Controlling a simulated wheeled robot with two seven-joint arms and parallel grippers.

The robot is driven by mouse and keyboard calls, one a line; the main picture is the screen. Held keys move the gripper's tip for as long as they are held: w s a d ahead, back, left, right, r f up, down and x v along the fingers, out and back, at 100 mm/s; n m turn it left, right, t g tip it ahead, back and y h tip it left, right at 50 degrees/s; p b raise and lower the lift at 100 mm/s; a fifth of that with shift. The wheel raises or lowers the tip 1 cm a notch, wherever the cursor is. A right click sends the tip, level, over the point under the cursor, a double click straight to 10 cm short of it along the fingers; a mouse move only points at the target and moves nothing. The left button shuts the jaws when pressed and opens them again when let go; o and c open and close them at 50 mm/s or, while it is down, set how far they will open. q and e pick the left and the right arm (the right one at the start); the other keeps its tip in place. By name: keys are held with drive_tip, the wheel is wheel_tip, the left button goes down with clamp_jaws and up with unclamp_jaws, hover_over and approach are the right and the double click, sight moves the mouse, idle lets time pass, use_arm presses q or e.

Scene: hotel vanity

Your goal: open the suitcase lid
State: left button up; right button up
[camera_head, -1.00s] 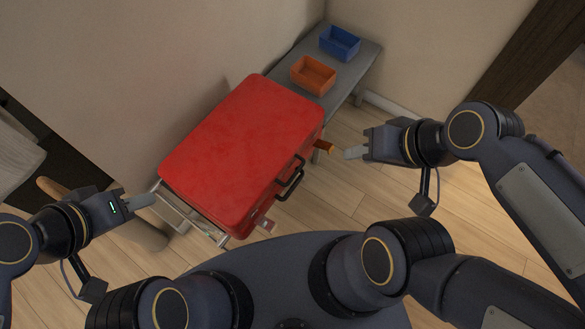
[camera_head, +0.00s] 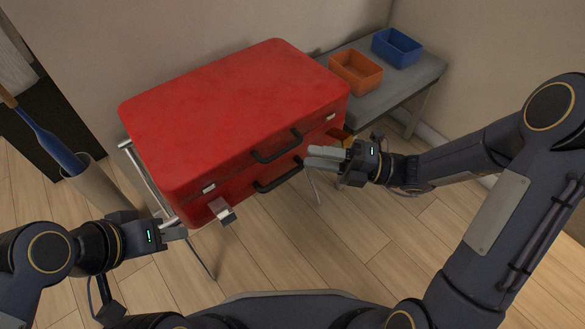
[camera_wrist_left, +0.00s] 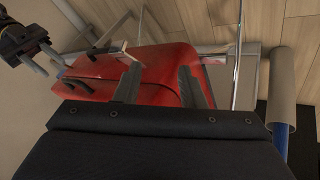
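The red suitcase (camera_head: 225,105) lies on a metal rack with its lid down. Its front carries two black handles (camera_head: 277,148), one above the other, small silver catches (camera_head: 208,188), and a silver piece sticking out at the lower left (camera_head: 222,210). My left gripper (camera_head: 186,229) is below the suitcase's near left corner, apart from it. In the left wrist view its two fingers (camera_wrist_left: 160,85) are spread with nothing between them, and the suitcase (camera_wrist_left: 150,62) is beyond. My right gripper (camera_head: 312,157) is open and empty in front of the right part of the suitcase front, near the handles.
A grey bench (camera_head: 400,88) at the back right holds an orange bin (camera_head: 356,71) and a blue bin (camera_head: 397,47). A beige cylinder (camera_head: 98,187) with a blue-handled item (camera_head: 50,137) stands left of the rack. The wall is close behind. Floor in front is clear.

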sight(282, 150)
drive_tip(key=a, duration=0.2)
drive_tip(key=a+b, duration=0.1)
drive_tip(key=a, duration=0.1)
drive_tip(key=w+a+b, duration=0.1)
drive_tip(key=a, duration=0.1)
drive_tip(key=shift+a+r, duration=0.35)
drive_tip(key=shift+a, duration=0.05)
drive_tip(key=shift+a+r, duration=0.15)
drive_tip(key=shift+a, duration=0.25)
drive_tip(key=shift+c, duration=0.3)
clamp_jaws()
